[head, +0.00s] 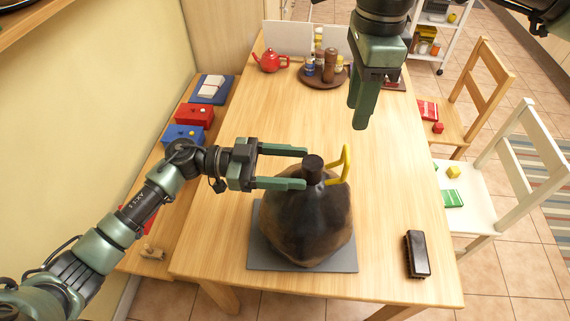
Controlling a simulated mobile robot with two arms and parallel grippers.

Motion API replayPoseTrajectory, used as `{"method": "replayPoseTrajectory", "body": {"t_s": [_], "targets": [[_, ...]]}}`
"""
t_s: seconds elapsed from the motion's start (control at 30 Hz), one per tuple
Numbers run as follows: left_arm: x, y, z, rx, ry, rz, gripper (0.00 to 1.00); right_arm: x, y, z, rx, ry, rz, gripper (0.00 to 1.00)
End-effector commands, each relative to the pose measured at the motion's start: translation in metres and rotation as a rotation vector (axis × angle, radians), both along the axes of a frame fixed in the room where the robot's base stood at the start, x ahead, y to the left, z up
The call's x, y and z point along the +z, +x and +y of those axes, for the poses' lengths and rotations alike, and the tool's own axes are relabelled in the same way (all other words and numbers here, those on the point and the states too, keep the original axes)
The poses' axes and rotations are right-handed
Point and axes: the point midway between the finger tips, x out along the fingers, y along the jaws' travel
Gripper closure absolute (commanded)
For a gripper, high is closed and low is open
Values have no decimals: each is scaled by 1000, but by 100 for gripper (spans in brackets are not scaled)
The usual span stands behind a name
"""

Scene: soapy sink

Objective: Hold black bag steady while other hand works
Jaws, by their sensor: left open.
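The black bag (306,220) is a dark, rounded, glossy sack standing upright on a grey mat (255,257) on the wooden table. Its narrow dark neck (313,165) points up, with a yellow hooked piece (346,165) at its right. My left gripper (306,167) comes in from the left. Its two green fingers are spread apart, one toward the far side and one toward the near side of the neck; I cannot tell whether they touch it. My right gripper (358,112) hangs above the table, behind and right of the bag; its finger gap is unclear.
A dark brush (417,254) lies near the right front corner. A red teapot (270,61) and a round brown tray (318,83) with bottles stand at the back. Chairs flank the right side.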

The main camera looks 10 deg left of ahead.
Motion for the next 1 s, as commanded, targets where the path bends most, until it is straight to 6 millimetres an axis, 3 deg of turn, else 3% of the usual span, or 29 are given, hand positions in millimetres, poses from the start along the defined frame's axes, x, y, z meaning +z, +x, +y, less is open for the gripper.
{"method": "replayPoseTrajectory", "body": {"t_s": [0.2, 0.4, 0.77, 0.87, 1.0], "targets": [[1, 1, -36, -2, -5, 1, 36, 0, 0, 0, 0, 0, 0, 64], [1, 2, -57, 1, -4, 2, 36, 0, 0, 0, 0, 0, 0, 64], [0, 3, -63, 1, -1, 2, 36, 0, 0, 0, 0, 0, 0, 64], [0, 3, -63, 1, -1, 2, 58, 0, 0, 0, 0, 0, 0, 64], [0, 3, -63, 2, -2, 2, 97, 0, 0, 0, 0, 0, 0, 64]]}}
